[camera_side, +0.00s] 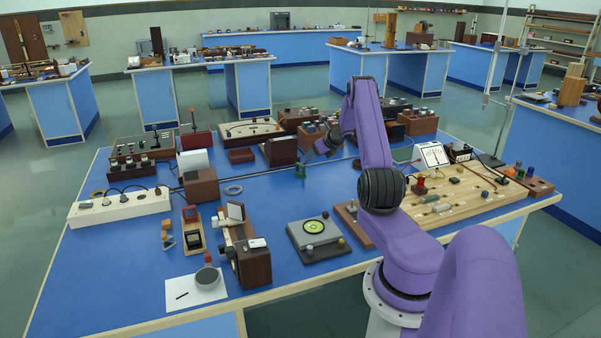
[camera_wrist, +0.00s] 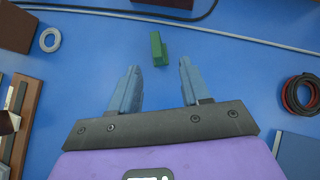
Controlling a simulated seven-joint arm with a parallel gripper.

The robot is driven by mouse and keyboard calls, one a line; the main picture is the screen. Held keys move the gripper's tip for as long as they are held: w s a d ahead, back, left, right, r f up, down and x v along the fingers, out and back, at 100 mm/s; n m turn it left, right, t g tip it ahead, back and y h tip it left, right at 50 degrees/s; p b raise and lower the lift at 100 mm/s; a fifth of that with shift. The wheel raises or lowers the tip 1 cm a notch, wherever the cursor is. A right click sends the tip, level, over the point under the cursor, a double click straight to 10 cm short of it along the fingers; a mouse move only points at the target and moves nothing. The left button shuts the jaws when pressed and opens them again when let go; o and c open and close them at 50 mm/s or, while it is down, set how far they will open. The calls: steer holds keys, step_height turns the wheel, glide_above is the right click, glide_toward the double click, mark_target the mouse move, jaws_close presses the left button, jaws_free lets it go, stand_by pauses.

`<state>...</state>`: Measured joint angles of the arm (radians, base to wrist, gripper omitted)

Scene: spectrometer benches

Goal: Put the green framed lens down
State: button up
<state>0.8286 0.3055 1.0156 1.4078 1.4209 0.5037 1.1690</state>
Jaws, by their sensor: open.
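The green framed lens (camera_side: 300,171) stands on the blue bench top, near its middle in the side view. In the wrist view the green piece (camera_wrist: 158,49) shows just beyond my fingertips, on bare blue surface, apart from both fingers. My gripper (camera_wrist: 159,68) is open and empty, with the lens roughly in line with the gap between its fingers. In the side view my gripper (camera_side: 312,153) is above and slightly right of the lens. The lens's glass cannot be made out.
A grey ring (camera_side: 233,189) lies left of the lens; it also shows in the wrist view (camera_wrist: 50,39). A brown box (camera_side: 201,186) stands farther left. A thin grey rod (camera_wrist: 230,37) runs behind the lens. A red and black coil (camera_wrist: 300,94) lies at right.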

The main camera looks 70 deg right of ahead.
mark_target(301, 164)
steer(key=x, duration=0.5)
steer(key=shift+w+d+f, duration=0.1)
steer(key=shift+w+f, duration=1.15)
steer(key=shift+w, duration=0.05)
steer(key=shift+x, duration=1)
steer(key=shift+r, duration=0.1)
jaws_close()
